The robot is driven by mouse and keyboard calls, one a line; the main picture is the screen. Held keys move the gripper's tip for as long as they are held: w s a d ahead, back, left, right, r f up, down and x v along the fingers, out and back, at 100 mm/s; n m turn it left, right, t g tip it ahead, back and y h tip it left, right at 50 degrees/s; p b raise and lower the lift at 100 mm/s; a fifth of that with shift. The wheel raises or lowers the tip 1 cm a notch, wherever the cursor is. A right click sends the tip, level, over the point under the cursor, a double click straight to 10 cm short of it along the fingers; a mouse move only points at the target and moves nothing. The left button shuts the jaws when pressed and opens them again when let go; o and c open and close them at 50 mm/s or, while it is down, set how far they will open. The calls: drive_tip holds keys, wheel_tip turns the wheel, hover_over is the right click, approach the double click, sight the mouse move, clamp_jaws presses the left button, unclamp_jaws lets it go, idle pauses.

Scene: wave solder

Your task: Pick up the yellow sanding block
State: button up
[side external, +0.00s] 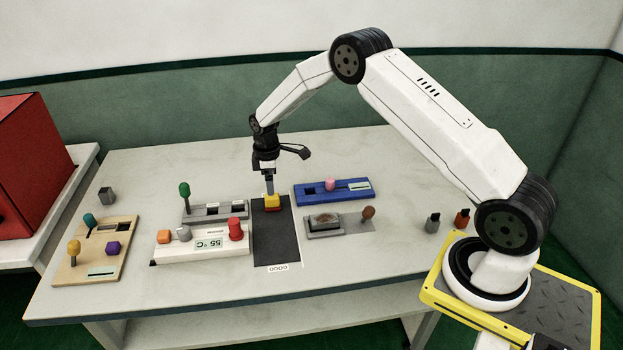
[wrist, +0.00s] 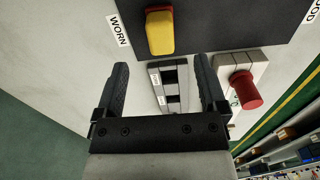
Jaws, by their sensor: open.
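The yellow sanding block (side external: 272,202) lies on the far part of a dark mat (side external: 276,240). In the wrist view the yellow block (wrist: 160,35) shows near the top edge, with a red part at its far end, close to the "WORN" label. My gripper (side external: 269,188) points down just above the block in the side view. In the wrist view my gripper (wrist: 159,66) is open with nothing between its fingers, and the block lies past the fingertips, in line with the gap. Whether a finger touches the block I cannot tell.
Left of the mat are a grey slotted fixture (side external: 216,214) with a green knob (side external: 184,189) and a white panel (side external: 205,249) with a red knob (side external: 235,228). Right are a blue fixture (side external: 345,195) and a grey tray (side external: 309,234). The mat's near part is clear.

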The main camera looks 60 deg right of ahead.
sight(272, 201)
drive_tip(key=shift+f, duration=1.25)
drive_tip(key=shift+f, duration=0.1)
drive_tip(key=shift+f, duration=2.5)
clamp_jaws()
